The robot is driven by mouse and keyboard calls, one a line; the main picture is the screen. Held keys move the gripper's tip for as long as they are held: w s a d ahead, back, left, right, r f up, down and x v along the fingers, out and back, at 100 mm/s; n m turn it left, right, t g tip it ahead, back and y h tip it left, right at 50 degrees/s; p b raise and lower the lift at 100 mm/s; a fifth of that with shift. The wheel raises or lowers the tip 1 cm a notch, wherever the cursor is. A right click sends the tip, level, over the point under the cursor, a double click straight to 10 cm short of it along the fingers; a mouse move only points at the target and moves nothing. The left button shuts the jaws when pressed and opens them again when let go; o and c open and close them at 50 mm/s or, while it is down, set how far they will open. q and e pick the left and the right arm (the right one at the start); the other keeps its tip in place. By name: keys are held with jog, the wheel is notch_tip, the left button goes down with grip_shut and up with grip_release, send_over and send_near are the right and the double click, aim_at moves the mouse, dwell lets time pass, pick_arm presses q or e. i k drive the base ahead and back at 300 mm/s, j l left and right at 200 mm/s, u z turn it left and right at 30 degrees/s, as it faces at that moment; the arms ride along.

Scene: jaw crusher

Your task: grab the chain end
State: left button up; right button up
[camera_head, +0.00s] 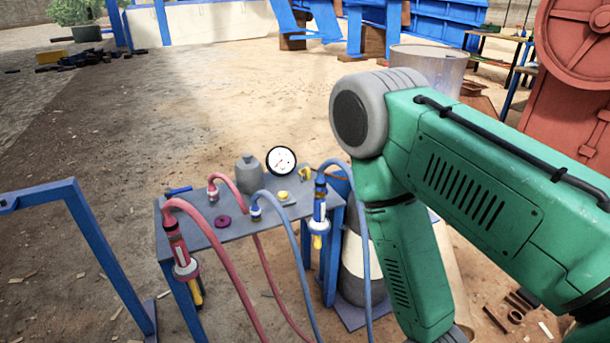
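No chain or chain end can be made out in the head view. My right arm, green with a grey joint, comes in from the right and bends down past the bottom edge. Its gripper is out of the picture. My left arm and gripper are not in view.
A blue frame (100,240) stands at left. A metal drum (432,66) and red machinery (575,95) are at right. Open dirt ground lies behind the table.

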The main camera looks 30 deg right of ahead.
aim_at(306, 170)
jog(key=i+z, duration=0.3)
jog(key=i, duration=0.15)
jog(key=i+z, duration=0.3)
jog(key=i, duration=0.15)
